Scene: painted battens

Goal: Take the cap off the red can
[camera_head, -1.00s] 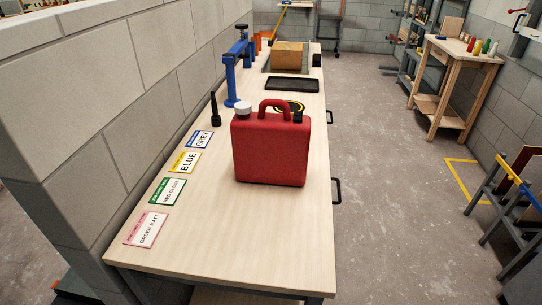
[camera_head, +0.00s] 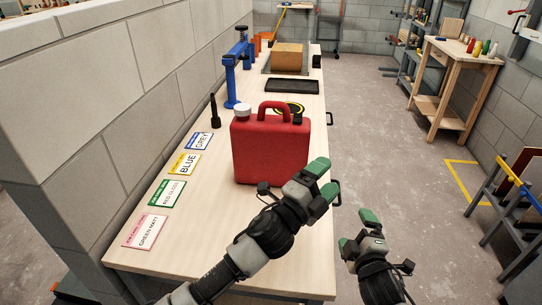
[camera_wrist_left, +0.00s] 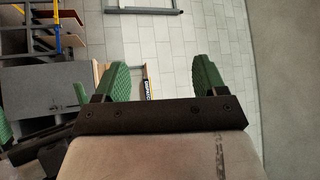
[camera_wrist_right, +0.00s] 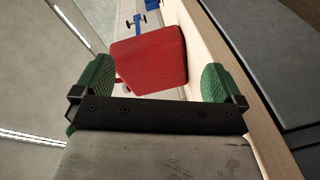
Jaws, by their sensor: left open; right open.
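The red can (camera_head: 268,150) stands upright on the workbench, with a handle on top. A white cap (camera_head: 243,110) sits at the top left of the can, and a small black fitting (camera_head: 297,118) at its top right. My left gripper (camera_head: 327,180) is open and empty, in front of the can's lower right in the head view. My right gripper (camera_head: 356,229) is open and empty, lower and to the right, past the bench's right edge. The can also shows in the right wrist view (camera_wrist_right: 150,58), beyond the open fingers. The left wrist view does not show the can.
Label cards (camera_head: 146,231) lie along the bench's left side, by the wall. A black nozzle-like piece (camera_head: 214,112) and a blue clamp-like stand (camera_head: 231,75) are behind them. A black tray (camera_head: 292,86) and a cardboard box (camera_head: 287,57) lie farther back. The bench front (camera_head: 205,235) is clear.

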